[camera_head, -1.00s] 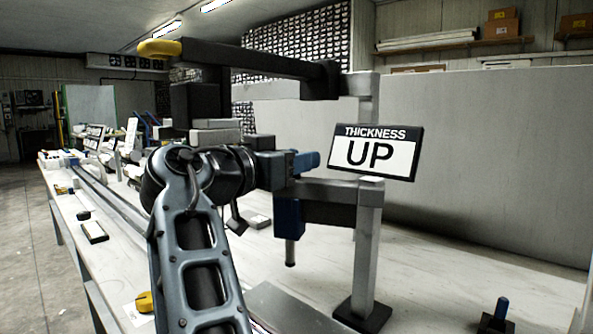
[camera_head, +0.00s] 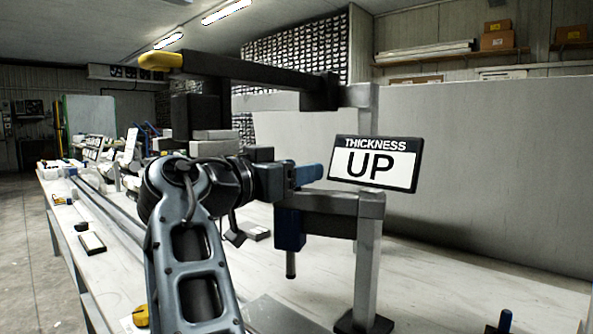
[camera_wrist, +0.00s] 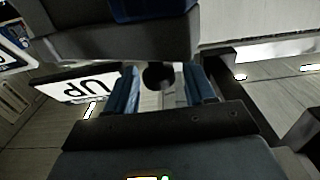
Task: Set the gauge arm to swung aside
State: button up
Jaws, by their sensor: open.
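The gauge stand has a grey post (camera_head: 369,255) and a sign (camera_head: 376,163) reading "THICKNESS UP". A dark upper arm (camera_head: 255,75) with a yellow end (camera_head: 160,61) reaches left from a black joint. A lower grey arm (camera_head: 330,201) carries a dark blue block (camera_head: 290,229) with a rod pointing down. I cannot tell for sure which is the gauge arm. My gripper (camera_head: 309,174) is just above the lower arm, left of the sign. In the wrist view my gripper (camera_wrist: 160,92) is open, with a dark round knob (camera_wrist: 158,76) seen between its blue fingers; contact is unclear.
A long bench (camera_head: 455,285) runs under the stand. A yellow object (camera_head: 141,315) lies at the front left. A grey panel (camera_head: 490,165) closes off the back.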

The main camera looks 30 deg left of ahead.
jog(key=v, duration=0.7)
jog(key=shift+s, duration=0.25)
jog(key=shift+a, duration=0.1)
